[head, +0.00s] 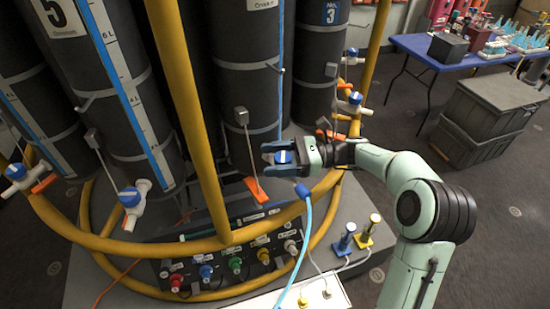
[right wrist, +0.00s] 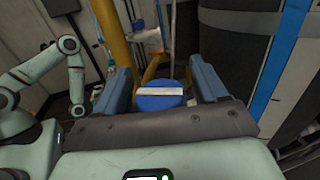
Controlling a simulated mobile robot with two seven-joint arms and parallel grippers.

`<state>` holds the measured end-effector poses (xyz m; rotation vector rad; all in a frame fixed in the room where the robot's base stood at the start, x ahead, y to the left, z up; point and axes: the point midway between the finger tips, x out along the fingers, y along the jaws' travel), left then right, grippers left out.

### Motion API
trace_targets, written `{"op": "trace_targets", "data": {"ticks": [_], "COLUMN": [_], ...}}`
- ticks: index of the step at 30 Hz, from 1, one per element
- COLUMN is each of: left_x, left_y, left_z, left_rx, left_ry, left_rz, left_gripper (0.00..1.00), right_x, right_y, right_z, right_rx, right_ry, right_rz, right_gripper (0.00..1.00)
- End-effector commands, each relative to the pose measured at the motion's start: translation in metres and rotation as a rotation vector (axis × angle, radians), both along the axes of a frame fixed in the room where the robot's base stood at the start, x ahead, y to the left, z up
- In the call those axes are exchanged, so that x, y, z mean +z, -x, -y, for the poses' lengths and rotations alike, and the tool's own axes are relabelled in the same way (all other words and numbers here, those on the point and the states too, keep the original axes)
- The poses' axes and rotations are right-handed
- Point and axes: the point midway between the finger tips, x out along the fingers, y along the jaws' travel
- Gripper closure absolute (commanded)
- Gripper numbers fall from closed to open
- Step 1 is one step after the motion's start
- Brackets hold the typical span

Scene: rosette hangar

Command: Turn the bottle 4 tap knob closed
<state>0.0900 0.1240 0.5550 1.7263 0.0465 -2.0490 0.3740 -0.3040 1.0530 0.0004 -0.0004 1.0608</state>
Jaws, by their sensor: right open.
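A tap's round blue knob (head: 284,157) with a pale bar across its face is at the front of the dark middle bottle (head: 245,90), beside bottle 3. My right gripper (head: 270,158) is open, with its fingers on either side of this knob. In the right wrist view the knob (right wrist: 160,103) sits between the two blue-grey fingers (right wrist: 160,85), with gaps on both sides. Its white bar lies roughly level there. The tap body is mostly hidden. A pale green arm, apparently my left, shows at the left of that view; its gripper is too small to read.
Yellow rails (head: 185,90) curve around the bottles. Other blue-knobbed taps (head: 130,198) stand at the left and near bottle 3 (head: 317,70). A pale blue hose (head: 303,240) hangs below my gripper. A panel of coloured connectors (head: 235,265) lies below; a blue table (head: 430,50) stands at right.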

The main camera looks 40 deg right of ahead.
Motion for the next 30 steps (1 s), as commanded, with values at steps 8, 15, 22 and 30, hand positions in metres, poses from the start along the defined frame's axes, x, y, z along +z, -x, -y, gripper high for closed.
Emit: {"op": "trace_targets", "data": {"ticks": [8,15,22,30], "left_x": [0.0000,0.0035,0.0095,0.0075], "left_y": [0.0000,-0.0011,-0.0031,-0.0025], "left_z": [0.0000,0.0000,0.0000,0.0000], "left_rx": [0.000,0.000,0.000,0.000], "left_ry": [0.000,0.000,0.000,0.000], "left_rz": [0.000,0.001,0.003,0.003], "left_gripper": [0.57,0.57,0.57,0.57], "right_x": [0.0000,0.0016,0.0018,0.0000], "right_y": [0.0002,-0.0005,-0.0034,-0.0056], "right_z": [0.0003,-0.0002,0.0015,0.0050], "right_rx": [0.000,-0.050,-0.261,-0.397], "right_ry": [0.000,0.000,0.000,0.001], "right_rz": [0.000,0.000,0.001,0.000], "right_gripper": [0.80,0.80,0.80,0.80]}}
